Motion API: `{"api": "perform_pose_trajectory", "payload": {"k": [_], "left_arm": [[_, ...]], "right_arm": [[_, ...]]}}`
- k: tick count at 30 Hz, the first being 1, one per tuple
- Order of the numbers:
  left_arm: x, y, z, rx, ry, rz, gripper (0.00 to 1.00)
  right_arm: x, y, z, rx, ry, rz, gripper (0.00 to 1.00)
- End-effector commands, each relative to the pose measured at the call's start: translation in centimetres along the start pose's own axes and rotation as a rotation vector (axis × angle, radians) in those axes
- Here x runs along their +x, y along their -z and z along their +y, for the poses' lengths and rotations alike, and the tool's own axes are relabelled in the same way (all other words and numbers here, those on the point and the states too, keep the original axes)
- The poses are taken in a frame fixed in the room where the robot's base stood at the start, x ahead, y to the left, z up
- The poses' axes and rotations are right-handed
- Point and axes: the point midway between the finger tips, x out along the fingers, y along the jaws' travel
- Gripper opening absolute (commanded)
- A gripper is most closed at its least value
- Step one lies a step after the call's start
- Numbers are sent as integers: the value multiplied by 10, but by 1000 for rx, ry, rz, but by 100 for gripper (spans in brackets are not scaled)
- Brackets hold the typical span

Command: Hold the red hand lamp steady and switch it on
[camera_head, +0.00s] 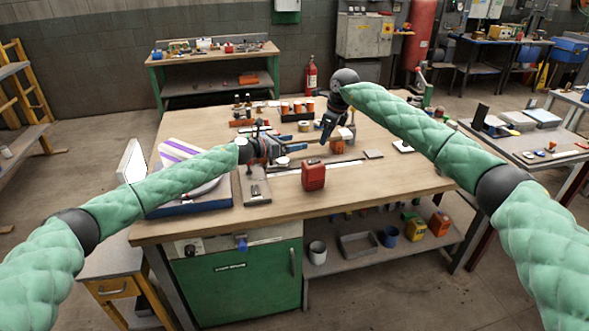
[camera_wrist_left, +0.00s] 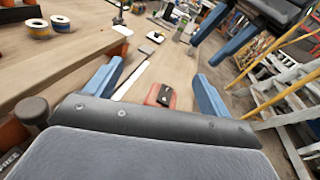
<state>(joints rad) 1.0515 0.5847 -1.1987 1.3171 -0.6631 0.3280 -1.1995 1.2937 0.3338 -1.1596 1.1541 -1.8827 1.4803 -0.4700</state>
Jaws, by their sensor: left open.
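The red hand lamp (camera_head: 313,175) stands upright on the workbench (camera_head: 370,190) near its front middle, with nothing touching it. In the left wrist view the lamp (camera_wrist_left: 153,97) shows from above, its dark top visible, in the gap between my left fingers but farther off. My left gripper (camera_head: 280,149) is open and empty, behind and left of the lamp in the head view. My right gripper (camera_head: 326,130) hangs above the bench behind the lamp. In the left wrist view its two blue fingers (camera_wrist_left: 228,32) are apart with nothing between them. The lamp's switch is too small to make out.
Tape rolls and small parts crowd the back of the bench. A grey plate with a fixture (camera_head: 255,187) and a blue-edged tray (camera_head: 190,204) lie left of the lamp. The bench's front right is clear.

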Motion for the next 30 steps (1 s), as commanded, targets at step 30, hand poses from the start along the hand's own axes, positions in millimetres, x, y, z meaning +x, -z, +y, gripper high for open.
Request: {"api": "perform_pose_trajectory", "payload": {"k": [30], "left_arm": [[66,112,-19,209,157,289,82]], "right_arm": [[0,0,0,0,0,0,36]]}}
